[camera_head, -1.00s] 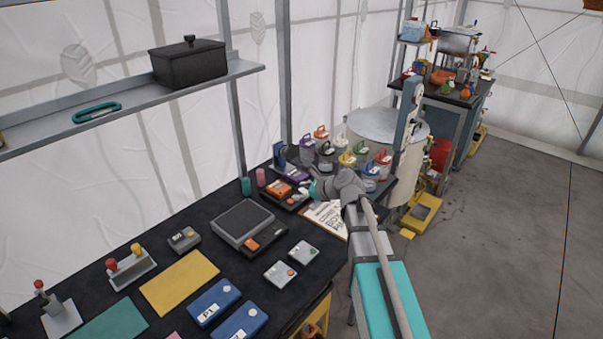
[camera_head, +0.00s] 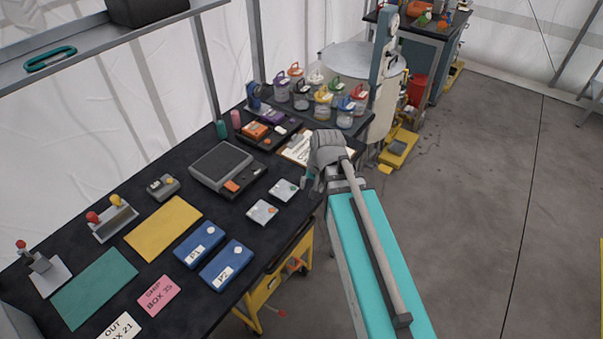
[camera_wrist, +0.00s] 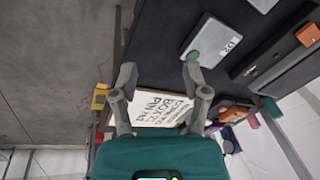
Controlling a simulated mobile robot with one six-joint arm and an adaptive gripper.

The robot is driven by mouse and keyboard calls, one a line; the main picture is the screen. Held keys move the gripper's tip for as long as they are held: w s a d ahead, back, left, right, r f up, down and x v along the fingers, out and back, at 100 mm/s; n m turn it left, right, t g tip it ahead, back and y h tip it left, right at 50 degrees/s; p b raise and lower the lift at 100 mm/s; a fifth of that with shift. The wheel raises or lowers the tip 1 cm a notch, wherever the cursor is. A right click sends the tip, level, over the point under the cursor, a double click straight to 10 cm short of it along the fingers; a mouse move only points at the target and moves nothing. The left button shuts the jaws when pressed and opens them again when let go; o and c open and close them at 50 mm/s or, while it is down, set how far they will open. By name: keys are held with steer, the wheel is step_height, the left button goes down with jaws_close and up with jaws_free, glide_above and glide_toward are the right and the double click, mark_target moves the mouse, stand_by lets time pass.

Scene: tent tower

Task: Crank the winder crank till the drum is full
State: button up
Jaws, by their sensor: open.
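My gripper (camera_head: 308,183) is near the table's right front edge, beside two small pale boxes. In the wrist view my gripper (camera_wrist: 158,70) is open with nothing between its fingers. Below the table edge, a yellow frame (camera_head: 257,303) carries an orange-brown part (camera_head: 297,265), apart from my gripper. A blue device (camera_head: 254,97) stands at the table's back, left of the jars. I cannot tell whether either is the winder; no crank or drum is clear.
A clipboard also shows in the wrist view (camera_wrist: 160,108). Open concrete floor (camera_head: 475,220) lies right.

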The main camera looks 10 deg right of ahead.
steer(key=s+d+f+n+g+h+b, duration=0.1)
steer(key=s+d+f+n+b, duration=0.1)
steer(key=s+f+b, duration=0.4)
step_height(320, 180, down, 4)
steer(key=n+b, duration=0.1)
steer(key=b, duration=0.2)
steer(key=shift+d+f+g+h+b, duration=0.15)
steer(key=shift+d+g+h+b, duration=0.15)
steer(key=shift+g+b, duration=0.1)
